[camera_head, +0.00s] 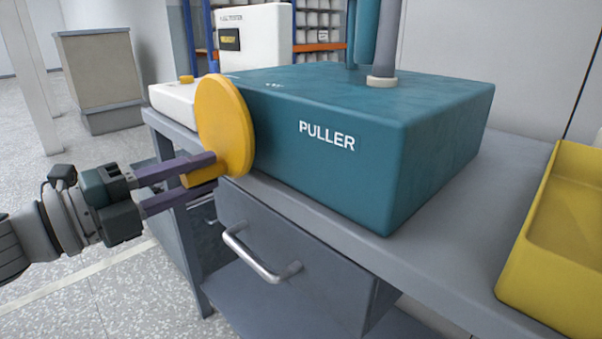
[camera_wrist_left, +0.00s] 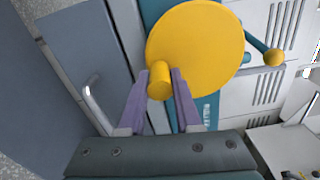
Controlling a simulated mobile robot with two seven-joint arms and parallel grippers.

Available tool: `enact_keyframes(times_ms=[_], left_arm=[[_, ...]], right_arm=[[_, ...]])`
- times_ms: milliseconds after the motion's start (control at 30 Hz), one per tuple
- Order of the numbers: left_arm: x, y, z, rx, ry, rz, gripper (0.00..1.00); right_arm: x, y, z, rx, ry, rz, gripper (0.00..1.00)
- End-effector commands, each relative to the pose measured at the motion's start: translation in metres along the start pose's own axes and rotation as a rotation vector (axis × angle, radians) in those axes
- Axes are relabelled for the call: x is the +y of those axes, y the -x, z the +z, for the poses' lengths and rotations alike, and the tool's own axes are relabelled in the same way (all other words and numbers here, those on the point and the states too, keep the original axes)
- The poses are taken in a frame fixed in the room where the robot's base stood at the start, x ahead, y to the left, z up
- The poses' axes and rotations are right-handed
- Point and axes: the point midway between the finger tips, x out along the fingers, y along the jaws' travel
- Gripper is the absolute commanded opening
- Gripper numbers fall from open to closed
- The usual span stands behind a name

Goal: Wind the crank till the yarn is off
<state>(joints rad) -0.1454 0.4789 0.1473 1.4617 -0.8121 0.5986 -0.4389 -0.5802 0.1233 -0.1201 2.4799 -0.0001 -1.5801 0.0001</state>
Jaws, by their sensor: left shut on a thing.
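The crank is a yellow disc (camera_head: 226,118) on the left side of the teal box marked PULLER (camera_head: 380,130). It also shows face on in the left wrist view (camera_wrist_left: 200,40). A short yellow handle (camera_wrist_left: 159,82) sticks out near the disc's rim, at its lower left in that view. My left gripper (camera_head: 206,172) has its purple fingers on either side of this handle and is shut on it. In the head view the handle sits low on the disc, partly hidden by the upper finger. I see no yarn. My right gripper is not in view.
The box stands on a grey bench (camera_head: 440,255) with a handled drawer (camera_head: 290,250) below. A yellow tray (camera_head: 550,260) is at the right. A white tester (camera_head: 265,40) stands behind. In the left wrist view a teal lever ends in a yellow ball (camera_wrist_left: 274,57).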

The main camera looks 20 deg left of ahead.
Motion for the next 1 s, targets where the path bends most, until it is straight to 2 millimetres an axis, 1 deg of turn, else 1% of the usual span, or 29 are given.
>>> enact_keyframes(times_ms=[33, 100, 300, 500, 733, 1000], left_arm=[[0.004, 0.0, 0.002, -0.001, -0.043, 0.001, 0.0], [0.004, 0.0, 0.005, -0.001, -0.102, 0.001, 0.0], [0.004, 0.0, 0.012, 0.0, -0.248, 0.001, 0.0], [0.003, 0.0, 0.017, 0.0, -0.348, 0.001, 0.0], [0.002, 0.0, 0.02, 0.0, -0.406, 0.002, 0.0], [0.001, 0.0, 0.021, -0.001, -0.419, 0.002, 0.0]], right_arm=[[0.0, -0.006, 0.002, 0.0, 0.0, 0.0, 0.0], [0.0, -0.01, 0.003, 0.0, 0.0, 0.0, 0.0], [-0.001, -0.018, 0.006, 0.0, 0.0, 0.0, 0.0], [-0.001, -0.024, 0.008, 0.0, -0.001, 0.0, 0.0], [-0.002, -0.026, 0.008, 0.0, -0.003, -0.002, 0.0], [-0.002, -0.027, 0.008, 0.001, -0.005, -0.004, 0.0]])
